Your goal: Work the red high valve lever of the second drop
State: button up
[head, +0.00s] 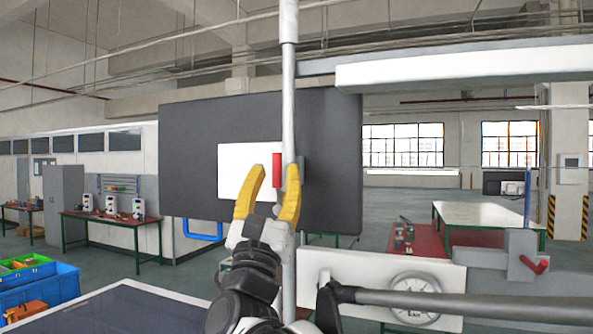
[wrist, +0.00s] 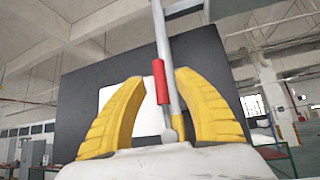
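A red lever (head: 277,170) hangs upright beside a vertical grey pipe (head: 289,85). It also shows in the wrist view (wrist: 160,82), close against the pipe. My gripper (head: 269,178) has two yellow fingers, spread apart. In the wrist view my gripper (wrist: 158,82) is open, with the red lever and pipe showing in the gap between the fingers. The fingers show no clear contact with the lever; how far ahead of the tips it lies is hard to tell. The lever's pivot is not clear.
A second red lever (head: 534,264) sits on a grey block at right. A round gauge (head: 414,297) is on a white panel, with a thick grey pipe (head: 470,302) across it. A dark board with a white sheet (head: 238,170) stands behind. Blue bins (head: 40,290) are at lower left.

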jog(key=v, duration=1)
jog(key=shift+s+f, duration=0.25)
jog(key=shift+f, duration=0.05)
jog(key=shift+a, duration=0.1)
